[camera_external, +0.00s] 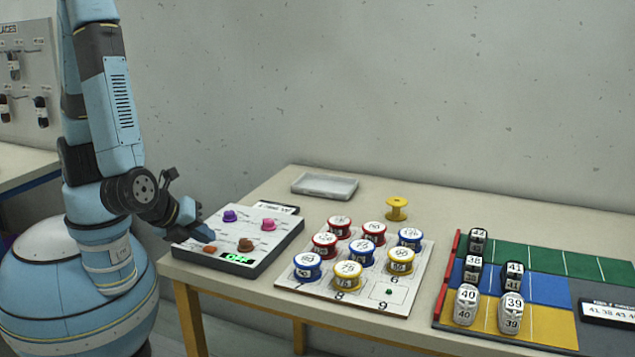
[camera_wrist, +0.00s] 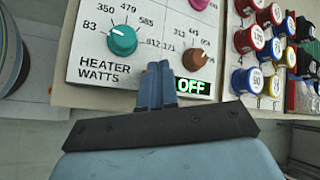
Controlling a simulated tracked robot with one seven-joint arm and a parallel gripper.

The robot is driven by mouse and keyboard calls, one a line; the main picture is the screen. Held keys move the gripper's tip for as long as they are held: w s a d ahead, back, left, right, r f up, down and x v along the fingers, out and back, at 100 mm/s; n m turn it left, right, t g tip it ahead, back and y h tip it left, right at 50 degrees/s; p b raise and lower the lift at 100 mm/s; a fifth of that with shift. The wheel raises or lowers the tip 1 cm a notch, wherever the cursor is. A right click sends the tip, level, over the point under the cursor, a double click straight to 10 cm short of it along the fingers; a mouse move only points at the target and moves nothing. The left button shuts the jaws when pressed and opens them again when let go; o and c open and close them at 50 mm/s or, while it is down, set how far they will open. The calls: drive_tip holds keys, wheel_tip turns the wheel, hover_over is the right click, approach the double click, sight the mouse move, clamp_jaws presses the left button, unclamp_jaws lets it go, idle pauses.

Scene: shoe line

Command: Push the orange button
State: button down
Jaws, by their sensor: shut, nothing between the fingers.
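The orange button (camera_external: 209,248) is on the front of the grey control box (camera_external: 262,262), left of a small green-lit display (camera_external: 238,258). My gripper (camera_external: 206,235) is shut and empty, with its tips just above the button in the external view. I cannot tell if they touch it. In the wrist view the shut blue fingers (camera_wrist: 160,72) point at the panel just left of the display (camera_wrist: 193,87), which reads OFF.
In the wrist view, a teal knob (camera_wrist: 123,40) and a brown knob (camera_wrist: 194,59) flank the fingers. A purple knob (camera_external: 230,215) and pink knob (camera_external: 268,224) show externally. Right of the box stands a board (camera_external: 330,301) with several numbered spools. A grey tray (camera_external: 325,186) lies behind.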

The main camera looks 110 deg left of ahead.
sight(205, 249)
drive_tip(key=shift+r, duration=3)
drive_tip(key=c, duration=1.8)
unclamp_jaws()
